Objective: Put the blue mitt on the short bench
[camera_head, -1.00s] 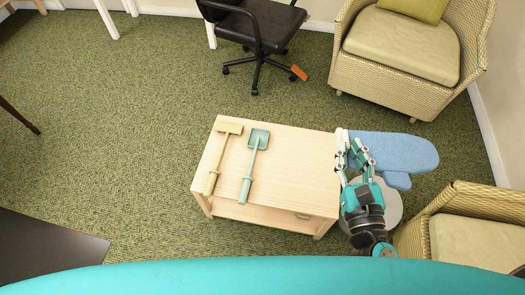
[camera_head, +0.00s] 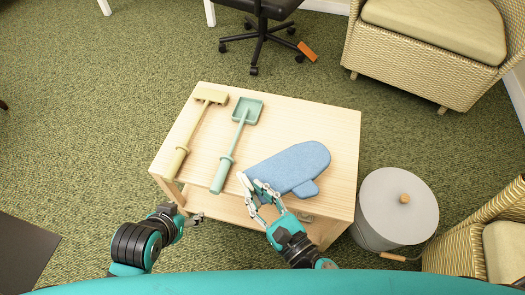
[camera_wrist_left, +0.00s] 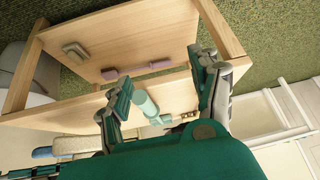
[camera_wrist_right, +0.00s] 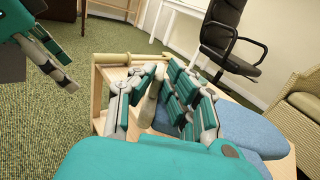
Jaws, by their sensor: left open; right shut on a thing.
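The blue mitt (camera_head: 300,166) is over the right half of the pale wooden short bench (camera_head: 335,125) in the head view. My right gripper (camera_head: 258,190) is shut on the mitt's left, cuff end; I cannot tell whether the mitt touches the bench top. The mitt also shows behind the fingers in the right wrist view (camera_wrist_right: 245,122). My left gripper (camera_head: 195,219) is open and empty, low by the bench's front left corner. Its spread fingers show in the left wrist view (camera_wrist_left: 165,85), close to the bench.
A yellowish long-handled tool (camera_head: 195,135) and a mint-green shovel (camera_head: 238,140) lie on the bench's left half. A grey lidded bin (camera_head: 385,210) stands right of the bench. Wicker armchairs (camera_head: 420,70) and a black office chair (camera_head: 262,30) stand around.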

